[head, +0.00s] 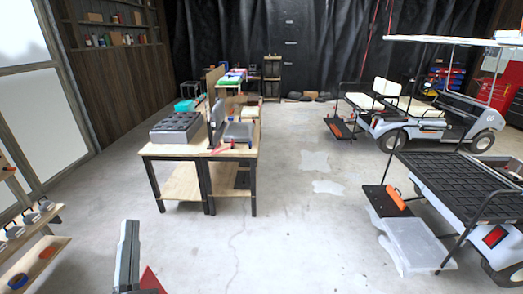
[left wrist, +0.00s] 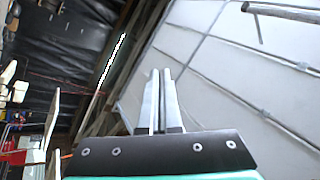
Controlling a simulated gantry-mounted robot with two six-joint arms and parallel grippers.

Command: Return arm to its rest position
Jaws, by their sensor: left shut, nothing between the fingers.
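My left gripper (head: 130,228) points upward at the bottom of the head view, left of the middle, over the bare floor. It is apart from the tables and the carts. In the left wrist view its two long fingers (left wrist: 161,76) lie side by side, shut and empty, pointing toward the ceiling and wall panels. My right gripper is in neither view.
A workbench (head: 232,151) with a dark-holed grey block (head: 176,127) stands ahead. Two golf carts (head: 462,178) (head: 392,120) stand on the right. A shelf (head: 40,263) with tools is at lower left. The concrete floor (head: 290,235) between is clear.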

